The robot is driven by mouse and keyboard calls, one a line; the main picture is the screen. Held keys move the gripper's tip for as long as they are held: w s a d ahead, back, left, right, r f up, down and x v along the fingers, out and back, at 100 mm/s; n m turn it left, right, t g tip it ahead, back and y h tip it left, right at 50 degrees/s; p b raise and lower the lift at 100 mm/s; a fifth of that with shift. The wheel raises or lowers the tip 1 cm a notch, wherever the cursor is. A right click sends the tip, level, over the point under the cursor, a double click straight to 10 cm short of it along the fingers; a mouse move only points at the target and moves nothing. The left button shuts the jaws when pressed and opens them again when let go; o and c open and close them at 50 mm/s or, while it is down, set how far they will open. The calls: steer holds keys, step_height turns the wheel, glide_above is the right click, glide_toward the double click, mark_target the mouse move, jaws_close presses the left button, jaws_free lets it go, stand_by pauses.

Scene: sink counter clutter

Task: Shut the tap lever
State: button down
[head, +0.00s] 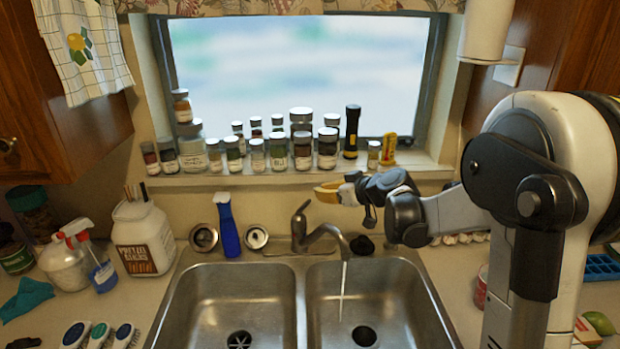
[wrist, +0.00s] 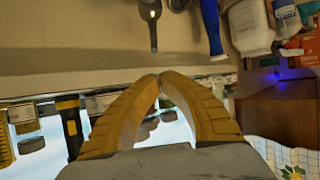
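The tap (head: 325,236) stands behind the double sink, its spout over the right basin. A thin stream of water (head: 343,280) falls from the spout. The tap lever (head: 300,217) points up from the tap's base, its tip tilted to the right. In the wrist view, which is upside down, the lever (wrist: 151,12) shows at the top edge, partly cut off. My gripper (head: 318,191) has yellow fingers and hangs just above and to the right of the lever, apart from it. Its fingertips (wrist: 160,76) meet in the wrist view, with nothing between them.
Several spice jars (head: 277,150) and a black flashlight (head: 351,131) line the sill behind my gripper. A dark object (head: 362,245) sits right of the spout. The right basin (head: 385,290) is open below.

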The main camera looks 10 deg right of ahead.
mark_target(309, 199)
steer(key=w+a+f+p, duration=0.1)
steer(key=w, duration=0.1)
steer(key=w+a+f+n+g+p, duration=0.1)
steer(key=w+f+p, duration=0.1)
steer(key=w, duration=0.1)
steer(key=w+a+f+n+g+p, duration=0.1)
steer(key=w, duration=0.1)
steer(key=shift+w+a+f+p, duration=0.1)
steer(key=shift+w+f+p, duration=0.2)
steer(key=shift+f, duration=0.25)
stand_by(0.4)
steer(key=shift+s+d+f+b, duration=0.4)
steer(key=shift+s+f+b, duration=0.25)
steer(key=shift+b, duration=0.3)
steer(key=shift+a+r, duration=0.1)
steer(key=shift+r, duration=0.1)
